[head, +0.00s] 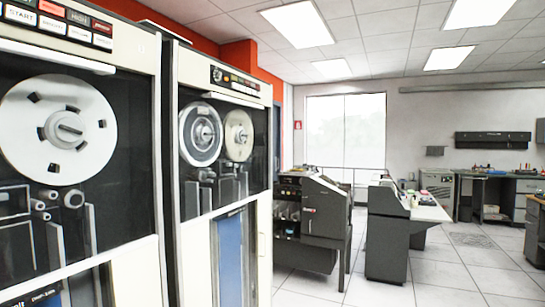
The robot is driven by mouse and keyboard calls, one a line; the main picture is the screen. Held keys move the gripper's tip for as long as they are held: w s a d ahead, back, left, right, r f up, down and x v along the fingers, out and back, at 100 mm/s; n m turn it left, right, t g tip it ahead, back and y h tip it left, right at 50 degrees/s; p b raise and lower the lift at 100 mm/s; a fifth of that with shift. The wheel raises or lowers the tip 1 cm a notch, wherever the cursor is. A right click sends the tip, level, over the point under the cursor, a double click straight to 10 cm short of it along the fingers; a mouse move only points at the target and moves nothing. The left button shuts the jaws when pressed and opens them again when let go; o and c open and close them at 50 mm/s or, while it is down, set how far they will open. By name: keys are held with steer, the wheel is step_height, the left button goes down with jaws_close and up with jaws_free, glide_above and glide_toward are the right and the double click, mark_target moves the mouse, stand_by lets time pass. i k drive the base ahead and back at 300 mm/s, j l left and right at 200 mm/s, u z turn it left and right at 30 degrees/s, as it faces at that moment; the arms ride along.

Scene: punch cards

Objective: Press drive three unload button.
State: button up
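Two tall tape drives stand at the left in the head view. The nearer tape drive (140,100), cut off by the left edge, has a large white reel (57,129) behind its glass. Its button panel (62,24) at the top left has red, white and dark buttons in two rows; one white button (20,14) reads START. The second tape drive (222,135) has two reels and a small button panel (237,82) near its top. I cannot make out an unload label or which drive is number three. My gripper is not in view.
A dark card machine (312,215) stands beyond the drives, and a grey desk (390,235) right of it. Workbenches (490,190) line the back right near a bright window (345,130). The tiled floor (450,270) at the front right is clear.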

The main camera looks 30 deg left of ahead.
mark_target(73, 32)
steer(key=i+l+z, duration=0.25)
steer(key=i, duration=0.3)
steer(key=i+z, duration=0.25)
steer(key=i, duration=0.3)
steer(key=u, duration=3.8)
